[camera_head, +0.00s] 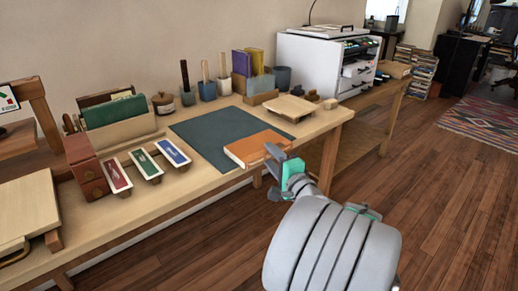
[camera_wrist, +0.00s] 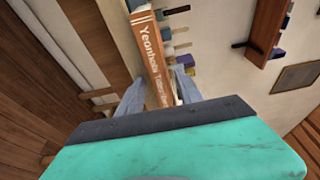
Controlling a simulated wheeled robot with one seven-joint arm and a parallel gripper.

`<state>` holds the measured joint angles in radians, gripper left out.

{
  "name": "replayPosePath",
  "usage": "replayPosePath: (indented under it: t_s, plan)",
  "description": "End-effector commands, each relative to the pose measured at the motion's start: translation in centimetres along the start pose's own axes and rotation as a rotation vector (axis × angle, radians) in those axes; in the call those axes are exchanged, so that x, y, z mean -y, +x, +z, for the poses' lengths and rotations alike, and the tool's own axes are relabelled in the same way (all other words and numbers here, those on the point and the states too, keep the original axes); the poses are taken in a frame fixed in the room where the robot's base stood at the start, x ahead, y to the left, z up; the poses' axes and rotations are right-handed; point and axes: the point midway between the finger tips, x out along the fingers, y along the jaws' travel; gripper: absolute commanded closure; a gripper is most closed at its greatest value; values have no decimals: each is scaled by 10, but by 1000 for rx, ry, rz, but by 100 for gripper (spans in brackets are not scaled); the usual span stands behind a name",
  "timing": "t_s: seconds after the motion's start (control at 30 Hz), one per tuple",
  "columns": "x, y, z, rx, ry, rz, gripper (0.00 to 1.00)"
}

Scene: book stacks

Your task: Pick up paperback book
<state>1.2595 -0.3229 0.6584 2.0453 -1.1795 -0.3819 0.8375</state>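The paperback book (camera_head: 256,147) has an orange cover and lies flat at the front edge of the wooden table, partly on a dark mat. In the wrist view its orange spine with white lettering (camera_wrist: 152,58) runs down between my fingers. My gripper (camera_head: 272,160) is at the book's near right corner, in front of the table edge. Its two fingers (camera_wrist: 160,88) stand apart on either side of the book, and I see narrow gaps beside it. Whether either finger touches the book is hard to tell.
The dark mat (camera_head: 205,128) lies behind the book. A light wooden board (camera_head: 282,107) is to its right. Red, green and blue items (camera_head: 145,165) stand in a row to its left. Cups and upright books line the back. Open floor (camera_head: 440,200) is at the right.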

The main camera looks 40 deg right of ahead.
Motion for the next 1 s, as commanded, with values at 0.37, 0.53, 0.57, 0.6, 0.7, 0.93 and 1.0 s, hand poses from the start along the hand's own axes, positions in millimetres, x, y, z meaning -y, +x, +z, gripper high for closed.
replayPosePath:
  t_s: [0.37, 0.53, 0.57, 0.6, 0.7, 0.93, 1.0]
  plan:
    - [0, 0, 0, 1, 0, 0, 90]
    - [0, 0, 0, 1, 0, 1, 100]
    - [0, 0, 0, 1, 0, 1, 100]
    - [0, 0, 0, 1, 0, 1, 100]
    - [0, 0, 0, 1, 0, 1, 100]
    - [1, 0, 0, 2, -1, -1, 100]
    - [1, 0, 0, 2, -1, -1, 100]
